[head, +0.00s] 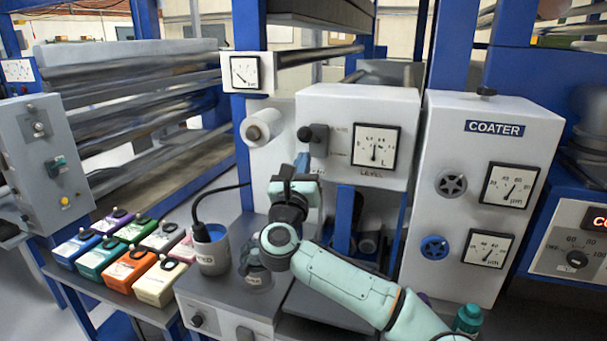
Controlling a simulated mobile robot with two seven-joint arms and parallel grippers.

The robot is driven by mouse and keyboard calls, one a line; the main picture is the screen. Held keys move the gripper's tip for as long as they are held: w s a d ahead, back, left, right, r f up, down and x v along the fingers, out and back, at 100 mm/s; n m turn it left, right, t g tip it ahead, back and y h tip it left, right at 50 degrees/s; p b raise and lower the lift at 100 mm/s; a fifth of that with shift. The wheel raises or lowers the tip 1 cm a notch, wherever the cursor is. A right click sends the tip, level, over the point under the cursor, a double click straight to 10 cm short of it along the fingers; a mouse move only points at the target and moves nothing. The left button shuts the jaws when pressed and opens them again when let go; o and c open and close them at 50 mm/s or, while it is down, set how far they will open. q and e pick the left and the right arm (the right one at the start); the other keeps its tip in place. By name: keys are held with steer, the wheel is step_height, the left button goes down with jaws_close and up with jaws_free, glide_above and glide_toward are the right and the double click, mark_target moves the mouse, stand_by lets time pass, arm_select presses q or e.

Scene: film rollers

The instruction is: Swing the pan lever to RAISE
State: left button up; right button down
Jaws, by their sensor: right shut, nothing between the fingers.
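The pan lever (305,133) appears to be the dark-knobbed handle on the front of the white LEVEL box (404,105). Its knob points left; the small labels beside it are too small to read. My right gripper (303,161) is just below the lever, its dark fingers shut and empty. I cannot tell whether the fingertips touch the lever. My right arm comes in from the lower right and hides part of the bench and what is under the box. My left gripper is not in view.
A LEVEL gauge (376,146) is right of the lever. The COATER cabinet (455,200) with two handwheels stands further right. A grey cup (212,250) with a black cable and a glass jar (257,278) stand on the bench. Several coloured containers (129,268) are at left.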

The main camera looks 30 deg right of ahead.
mark_target(307, 142)
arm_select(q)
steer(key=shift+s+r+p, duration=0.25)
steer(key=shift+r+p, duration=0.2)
arm_select(e)
steer(key=shift+w+d+r+g, duration=0.15)
steer(key=shift+r+g, duration=0.25)
steer(key=shift+r, duration=1.1)
